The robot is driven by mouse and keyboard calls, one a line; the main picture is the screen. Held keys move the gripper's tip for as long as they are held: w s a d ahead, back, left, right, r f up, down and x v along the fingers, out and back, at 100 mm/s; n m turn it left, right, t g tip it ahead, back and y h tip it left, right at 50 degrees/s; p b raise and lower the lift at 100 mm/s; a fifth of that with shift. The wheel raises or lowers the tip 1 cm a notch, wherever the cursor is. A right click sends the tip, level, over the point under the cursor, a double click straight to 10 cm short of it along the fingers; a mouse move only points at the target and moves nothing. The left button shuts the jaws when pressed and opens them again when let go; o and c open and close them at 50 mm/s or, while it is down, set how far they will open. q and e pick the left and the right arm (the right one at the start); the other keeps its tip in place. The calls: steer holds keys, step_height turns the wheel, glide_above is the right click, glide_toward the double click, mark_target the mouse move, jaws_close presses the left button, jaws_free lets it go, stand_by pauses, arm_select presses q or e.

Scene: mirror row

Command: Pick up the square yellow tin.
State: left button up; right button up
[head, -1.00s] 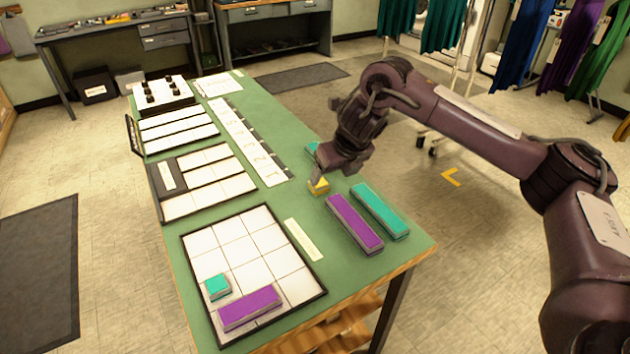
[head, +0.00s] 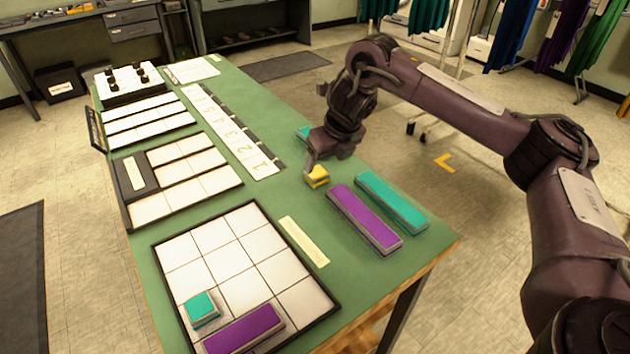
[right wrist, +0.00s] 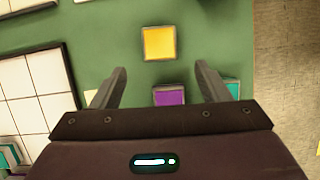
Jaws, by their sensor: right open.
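The square yellow tin (head: 317,180) stands on the green table, near its right edge, behind the long purple tin (head: 364,220). My right gripper (head: 313,162) is at the tin's far side in the head view and hides a little of its top. In the right wrist view the yellow tin (right wrist: 159,44) lies just beyond the fingertips, roughly centred between them. The right gripper (right wrist: 160,68) is open with nothing between its fingers. Its height above the tin is hard to tell. My left gripper is not in view.
A long teal tin (head: 392,201) lies beside the purple one. A teal piece (head: 303,132) sits behind my gripper, partly hidden. A white grid board (head: 228,262) holds a small teal tin (head: 202,307) and a purple tin (head: 243,330). A pale label strip (head: 304,242) lies between.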

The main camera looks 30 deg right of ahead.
mark_target(317, 173)
steer(key=x, duration=0.3)
steer(key=w+x, duration=0.1)
steer(key=x, duration=0.3)
steer(key=shift+r, duration=0.15)
steer(key=shift+c, duration=0.3)
steer(key=c, duration=1)
